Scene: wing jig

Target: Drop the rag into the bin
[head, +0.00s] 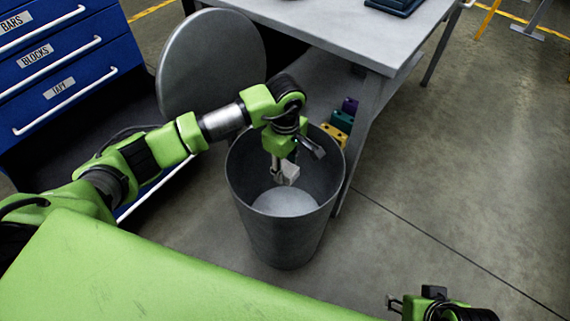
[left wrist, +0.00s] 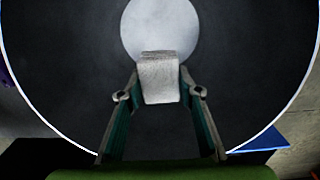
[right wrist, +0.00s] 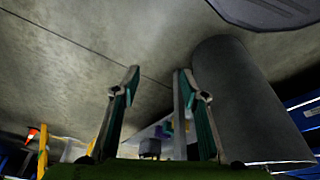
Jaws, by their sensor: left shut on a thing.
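The bin (head: 275,237) is a tall dark grey round can standing on the floor, open at the top. Its inside also shows in the left wrist view (left wrist: 250,75), with a pale round bottom. My left gripper (head: 286,178) points down inside the bin's mouth. It is shut on the rag (left wrist: 160,80), a small whitish folded cloth, which also shows in the head view (head: 291,171). The rag hangs above the bin's bottom. My right gripper (right wrist: 155,85) is open and empty, and the bin (right wrist: 240,100) shows beside it in the right wrist view.
A round grey lid (head: 205,62) stands tilted behind the bin. Blue drawers (head: 60,55) are at the left. A grey table (head: 350,35) stands behind, with coloured blocks (head: 341,122) on its lower shelf.

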